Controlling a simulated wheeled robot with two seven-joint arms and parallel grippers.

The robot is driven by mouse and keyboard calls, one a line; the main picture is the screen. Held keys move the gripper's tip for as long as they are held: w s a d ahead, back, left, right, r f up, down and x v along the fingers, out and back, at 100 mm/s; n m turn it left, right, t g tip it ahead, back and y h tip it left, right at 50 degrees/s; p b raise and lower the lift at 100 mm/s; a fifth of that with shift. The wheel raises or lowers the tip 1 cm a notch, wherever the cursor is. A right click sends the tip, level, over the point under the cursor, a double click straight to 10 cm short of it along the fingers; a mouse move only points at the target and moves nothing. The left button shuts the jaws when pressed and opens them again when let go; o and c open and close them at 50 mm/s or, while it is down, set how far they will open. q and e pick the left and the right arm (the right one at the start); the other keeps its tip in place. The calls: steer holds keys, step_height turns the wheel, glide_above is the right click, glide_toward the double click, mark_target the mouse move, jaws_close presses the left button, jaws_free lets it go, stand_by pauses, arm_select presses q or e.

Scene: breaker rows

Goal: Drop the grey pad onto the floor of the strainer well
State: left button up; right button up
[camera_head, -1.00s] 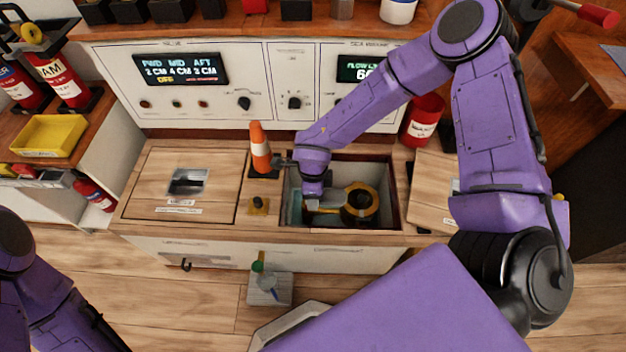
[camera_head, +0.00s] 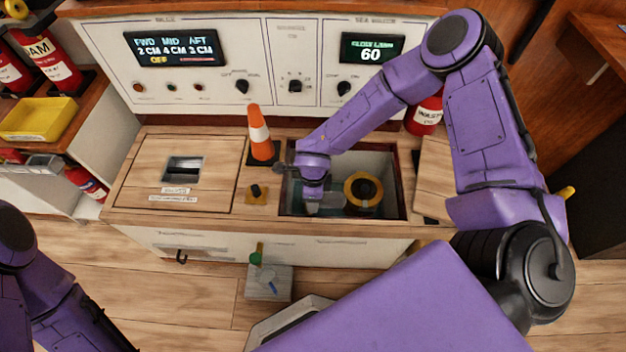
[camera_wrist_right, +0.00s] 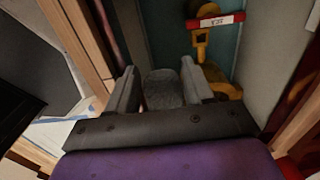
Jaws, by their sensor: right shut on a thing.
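The strainer well (camera_head: 398,190) is an open, dark-rimmed box in the wooden counter, with pale grey and teal inner walls. In the right wrist view, my right gripper (camera_wrist_right: 162,78) is shut on the grey pad (camera_wrist_right: 164,92), a dark rough piece between its two fingers. In the head view, my right gripper (camera_head: 313,190) reaches down into the left part of the well. The pad is hard to make out there, and I cannot tell its gap to the floor. My left gripper is out of view; only my left arm shows.

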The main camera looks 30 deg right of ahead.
steer(key=shift+f, duration=0.3)
steer(key=o, duration=1.1)
steer(key=shift+s, duration=0.15)
steer(key=r+p, duration=0.1)
steer(key=r, duration=0.4)
steer(key=r+p, duration=0.2)
steer(key=r, duration=0.3)
steer(key=shift+w+r, duration=0.2)
steer(key=shift+r, duration=0.1)
